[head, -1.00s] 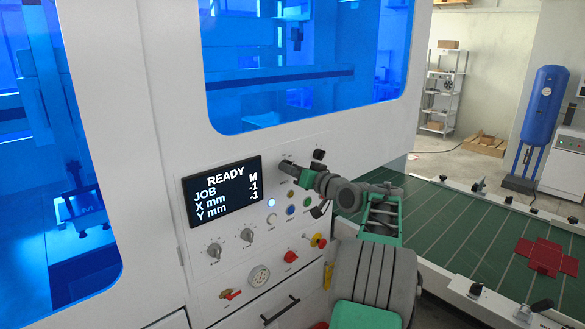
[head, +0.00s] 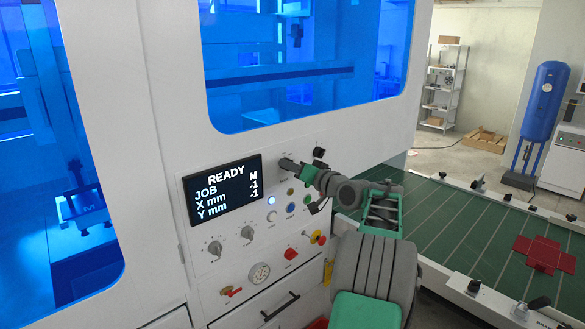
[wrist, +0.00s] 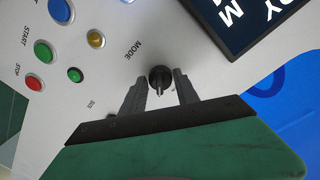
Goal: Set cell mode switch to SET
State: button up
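The mode switch (wrist: 160,79) is a small black rotary knob on the white control panel, beside the printed word MODE in the wrist view. Its ridge points toward my gripper. My gripper (wrist: 160,86) has one dark finger on each side of the knob, with gaps showing between fingers and knob. It is open and holds nothing. In the head view my gripper (head: 285,164) reaches the panel just right of the display (head: 222,190), which reads READY, JOB M, X mm -1, Y mm -1. There my gripper hides the knob. I cannot read the switch's set position.
Blue, green, yellow and red buttons (wrist: 43,52) sit near the switch. Lower on the panel are two grey knobs (head: 215,248), a gauge (head: 259,273), and a red knob (head: 291,253). A green conveyor bed (head: 450,230) with a red flat blank (head: 540,252) lies to the right.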

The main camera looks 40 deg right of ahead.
jog(key=o, duration=0.3)
jog(key=shift+o, duration=0.2)
jog(key=s+b, duration=0.2)
jog(key=s, duration=0.5)
jog(key=shift+s+r, duration=0.2)
jog(key=shift+s, duration=0.2)
jog(key=shift+a, duration=0.1)
